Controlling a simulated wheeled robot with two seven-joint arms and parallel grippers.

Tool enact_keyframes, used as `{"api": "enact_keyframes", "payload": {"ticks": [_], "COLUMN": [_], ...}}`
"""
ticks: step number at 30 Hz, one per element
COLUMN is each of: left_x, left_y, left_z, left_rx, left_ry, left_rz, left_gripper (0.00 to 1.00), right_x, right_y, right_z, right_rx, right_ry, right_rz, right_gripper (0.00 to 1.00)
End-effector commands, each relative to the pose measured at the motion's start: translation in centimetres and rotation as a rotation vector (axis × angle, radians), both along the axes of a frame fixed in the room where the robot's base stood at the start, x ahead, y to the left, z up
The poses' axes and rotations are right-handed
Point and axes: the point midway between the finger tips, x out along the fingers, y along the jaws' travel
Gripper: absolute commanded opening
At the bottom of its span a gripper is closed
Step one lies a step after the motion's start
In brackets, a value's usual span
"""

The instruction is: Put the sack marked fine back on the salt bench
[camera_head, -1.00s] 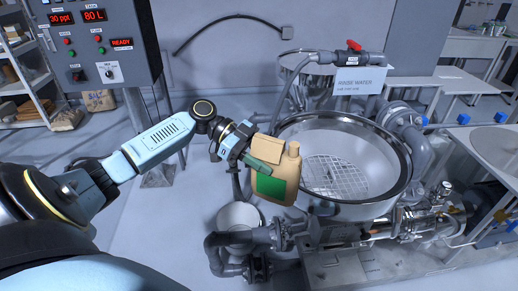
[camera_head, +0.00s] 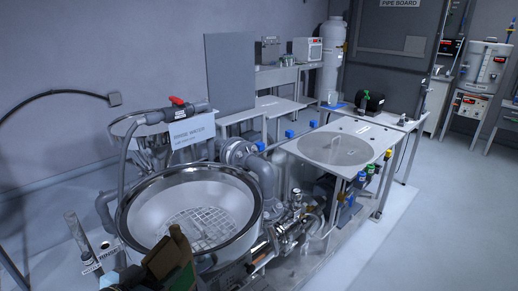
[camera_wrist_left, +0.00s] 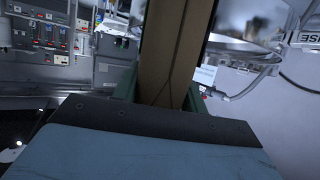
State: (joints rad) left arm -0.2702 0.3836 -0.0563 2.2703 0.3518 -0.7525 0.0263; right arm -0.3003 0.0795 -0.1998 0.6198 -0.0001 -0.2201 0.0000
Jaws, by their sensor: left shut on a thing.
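My left gripper (camera_head: 172,252) shows at the bottom edge of the head view, shut on a tan sack (camera_head: 160,264), mostly cut off by the frame. In the left wrist view the sack (camera_wrist_left: 166,45) rises between the green fingers of the gripper (camera_wrist_left: 160,92). No marking on it can be read in the current views. The sack is in front of the near rim of the round steel hopper (camera_head: 128,222); I cannot tell whether they touch. My right gripper is not in view. I cannot tell which surface is the salt bench.
A pipe with a red-handled valve (camera_head: 178,101) and a rinse water sign (camera_head: 190,130) stand behind the hopper. Pumps and pipes (camera_head: 290,222) crowd its right side. A white table with a round lid (camera_head: 335,148) stands further right. Open floor (camera_head: 455,220) lies at the right.

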Motion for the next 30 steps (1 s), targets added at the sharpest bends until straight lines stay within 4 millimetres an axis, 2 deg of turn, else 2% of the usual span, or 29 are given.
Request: {"api": "enact_keyframes", "payload": {"ticks": [1, 9, 20, 30], "left_x": [-0.1, -0.4, -0.6, -0.3], "left_y": [-0.6, -1.9, -3.0, -3.5], "left_z": [0.0, -0.6, -1.1, -0.7], "left_rx": [-0.013, -0.006, -0.001, 0.004], "left_ry": [0.001, 0.003, 0.003, 0.0], "left_rz": [0.044, 0.178, 0.283, 0.266], "left_gripper": [0.0, 0.0, 0.0, 0.0], "right_x": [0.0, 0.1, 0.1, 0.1], "right_y": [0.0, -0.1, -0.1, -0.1], "right_z": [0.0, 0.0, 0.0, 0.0], "right_rx": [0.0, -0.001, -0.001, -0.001], "right_ry": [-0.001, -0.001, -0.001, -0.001], "right_rz": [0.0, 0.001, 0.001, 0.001], "right_gripper": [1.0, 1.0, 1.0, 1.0]}}
